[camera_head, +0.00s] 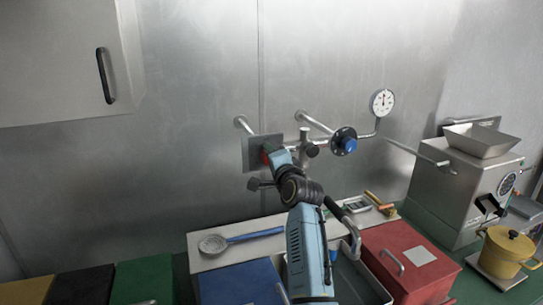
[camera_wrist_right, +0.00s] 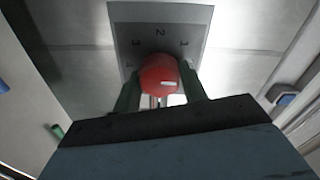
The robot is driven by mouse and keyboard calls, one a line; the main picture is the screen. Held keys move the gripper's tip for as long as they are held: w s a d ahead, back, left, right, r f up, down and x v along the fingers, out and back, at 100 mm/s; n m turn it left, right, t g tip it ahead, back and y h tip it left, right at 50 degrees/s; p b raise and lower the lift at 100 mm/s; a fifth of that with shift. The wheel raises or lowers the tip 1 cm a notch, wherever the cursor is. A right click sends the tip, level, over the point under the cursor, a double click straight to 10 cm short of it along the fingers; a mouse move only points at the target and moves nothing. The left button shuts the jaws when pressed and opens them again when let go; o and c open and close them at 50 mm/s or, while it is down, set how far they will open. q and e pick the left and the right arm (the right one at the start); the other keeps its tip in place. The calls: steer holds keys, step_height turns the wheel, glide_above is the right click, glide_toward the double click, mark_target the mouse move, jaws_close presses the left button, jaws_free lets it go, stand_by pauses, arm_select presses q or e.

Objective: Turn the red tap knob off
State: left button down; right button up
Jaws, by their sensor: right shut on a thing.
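The red tap knob (camera_wrist_right: 158,75) sits in front of a grey plate with number marks (camera_wrist_right: 198,22) in the right wrist view. My right gripper (camera_wrist_right: 160,90) has its two green fingers on either side of the knob and is shut on it. In the head view the plate (camera_head: 252,153) is on the wall piping, and only a sliver of the red knob (camera_head: 266,158) shows past my right gripper (camera_head: 270,157). The knob's pointer position is hard to read. My left gripper is not in view.
A blue knob (camera_head: 349,146) and a pressure gauge (camera_head: 382,102) are on the pipes to the right. Below are a slotted spoon (camera_head: 213,244), a red box (camera_head: 410,262) and a blue box (camera_head: 240,284). A steel grinder (camera_head: 450,190) and a yellow pot (camera_head: 505,252) stand at right.

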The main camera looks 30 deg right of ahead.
stand_by(0.3)
steer(key=o, duration=1)
steer(key=shift+s, duration=0.1)
steer(key=b+v, duration=0.2)
steer(key=v, duration=1.1)
steer(key=shift+s+f, duration=0.1)
